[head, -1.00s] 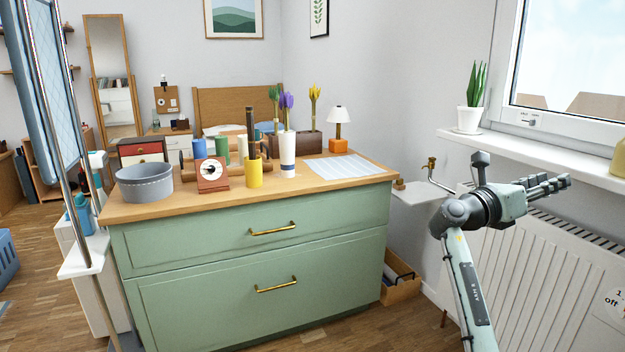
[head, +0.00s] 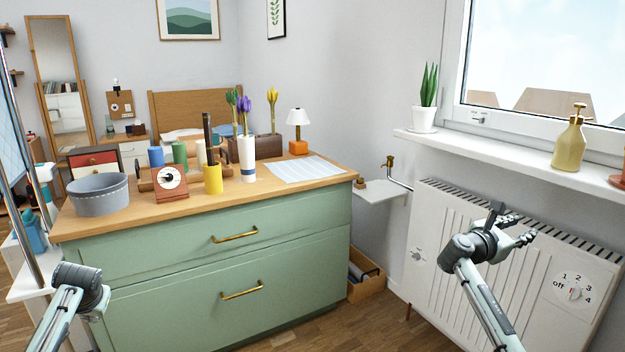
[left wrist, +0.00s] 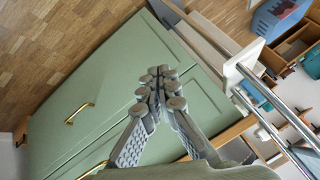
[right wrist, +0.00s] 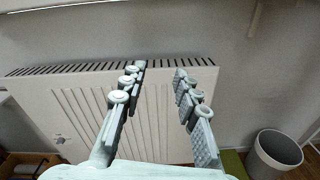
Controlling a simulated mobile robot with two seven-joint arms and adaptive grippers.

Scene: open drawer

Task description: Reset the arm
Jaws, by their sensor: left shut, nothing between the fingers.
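My left arm comes in at the lower left of the head view, in front of the left end of the green dresser (head: 215,275); its fingers are not clear there. In the left wrist view my left gripper (left wrist: 160,78) is shut and empty, fingertips together, with the dresser front behind it. My right gripper (head: 519,222) is to the right of the dresser, in front of the white radiator (head: 440,230). In the right wrist view its fingers (right wrist: 158,75) are apart with nothing between them. Both dresser drawers look closed, with brass handles (head: 235,236).
The dresser top holds a grey bowl (head: 100,196), a yellow cup (head: 212,180), a white vase (head: 247,160) and other items. A window sill (head: 500,158) with a plant and a soap bottle (head: 570,140) runs above the radiator. A bin (right wrist: 273,155) stands on the floor.

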